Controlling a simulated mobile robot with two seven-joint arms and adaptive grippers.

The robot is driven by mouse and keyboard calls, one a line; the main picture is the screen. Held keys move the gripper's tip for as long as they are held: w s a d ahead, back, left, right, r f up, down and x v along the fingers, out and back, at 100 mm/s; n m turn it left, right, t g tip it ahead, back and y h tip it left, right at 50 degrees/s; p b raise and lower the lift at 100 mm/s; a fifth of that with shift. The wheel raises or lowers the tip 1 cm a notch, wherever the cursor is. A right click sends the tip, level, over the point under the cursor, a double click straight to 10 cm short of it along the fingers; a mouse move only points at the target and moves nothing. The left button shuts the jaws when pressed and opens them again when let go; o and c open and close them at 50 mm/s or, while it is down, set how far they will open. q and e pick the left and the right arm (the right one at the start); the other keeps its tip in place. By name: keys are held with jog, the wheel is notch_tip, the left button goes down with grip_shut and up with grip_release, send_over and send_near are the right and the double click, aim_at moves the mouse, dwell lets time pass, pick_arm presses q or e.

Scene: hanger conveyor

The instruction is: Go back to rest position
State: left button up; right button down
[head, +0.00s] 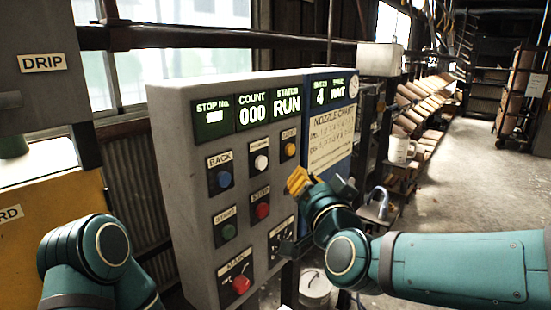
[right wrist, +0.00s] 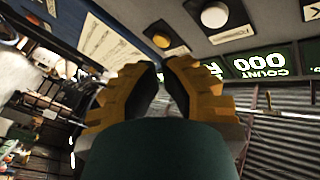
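My right gripper (head: 298,181), with yellow fingers, is in front of the right side of the grey control panel (head: 180,180), near the red button (head: 262,210) and below the orange button (head: 290,149). In the right wrist view its fingers (right wrist: 161,66) come nearly together at the tips, with nothing seen between them. The panel's orange button (right wrist: 161,40), white button (right wrist: 214,15) and COUNT display (right wrist: 262,62) appear beyond them, upside down. In the head view the left arm shows only as a bent teal part at lower left; its gripper is out of view.
The panel displays (head: 252,109) read COUNT 000 and RUN. A blue panel with a nozzle chart (head: 331,137) adjoins it. A white mug (head: 400,150) and a grey padlock-shaped object (head: 376,206) stand to the right. Open floor (head: 480,160) lies farther right.

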jog(key=d+f+n+g+h, duration=0.15)
jog(key=f+g, duration=0.25)
jog(key=f, duration=1)
jog(key=d+f+g+y, duration=0.1)
jog(key=d+f+g, duration=0.15)
jog(key=f, duration=1.15)
jog(key=s+d+f+g, duration=0.1)
jog(key=s+f+g, duration=0.4)
jog(key=s+f, duration=0.4)
jog(key=s+d+f+g, duration=0.2)
jog(key=s+f+g, duration=0.3)
jog(key=s+f, duration=0.4)
notch_tip(320, 180, down, 7)
jog(key=shift+s+d+r+n+h, duration=0.1)
jog(key=shift+s+d+n+h, duration=0.15)
jog(key=shift+s+n+h, duration=0.15)
jog(key=shift+w, duration=0.15)
dwell(2.5)
